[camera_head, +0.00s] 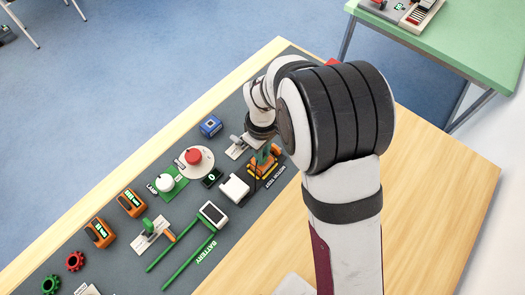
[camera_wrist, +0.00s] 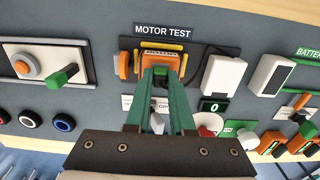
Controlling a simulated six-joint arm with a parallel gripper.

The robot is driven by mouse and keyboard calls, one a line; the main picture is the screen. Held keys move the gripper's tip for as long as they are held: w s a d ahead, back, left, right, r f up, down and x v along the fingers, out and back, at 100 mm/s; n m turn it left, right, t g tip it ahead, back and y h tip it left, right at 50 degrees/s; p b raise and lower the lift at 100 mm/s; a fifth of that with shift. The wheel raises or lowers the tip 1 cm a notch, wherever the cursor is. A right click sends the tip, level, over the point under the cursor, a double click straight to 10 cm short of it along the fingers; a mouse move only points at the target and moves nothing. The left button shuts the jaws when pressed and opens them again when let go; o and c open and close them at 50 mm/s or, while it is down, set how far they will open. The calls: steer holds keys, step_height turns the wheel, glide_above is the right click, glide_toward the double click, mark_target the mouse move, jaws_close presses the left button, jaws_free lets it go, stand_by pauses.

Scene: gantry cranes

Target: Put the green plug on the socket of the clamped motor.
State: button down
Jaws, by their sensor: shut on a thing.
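The orange motor (camera_head: 265,163) sits at the station marked MOTOR TEST near the far end of the grey board. In the wrist view the motor (camera_wrist: 136,65) lies between yellow bars, just beyond my fingertips. My gripper (camera_wrist: 160,73) has green fingers and is shut on a small green piece, the green plug (camera_wrist: 160,71), right at the near face of the motor. The motor's socket is hidden behind the plug and fingertips. I cannot tell whether the plug is seated or only close. In the head view my gripper (camera_head: 263,155) is partly hidden by my wrist.
A white box (camera_wrist: 222,75) with a dark cable stands right of the motor. A counter (camera_wrist: 213,106) reading 0 and a red button (camera_head: 194,157) are close by. The wooden table right of the board is bare.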

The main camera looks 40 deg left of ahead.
steer(key=shift+f, duration=0.15)
steer(key=c, duration=0.7)
jaws_free()
steer(key=shift+o, duration=0.3)
steer(key=o, duration=0.4)
steer(key=shift+r, duration=3.55)
steer(key=shift+d, duration=0.1)
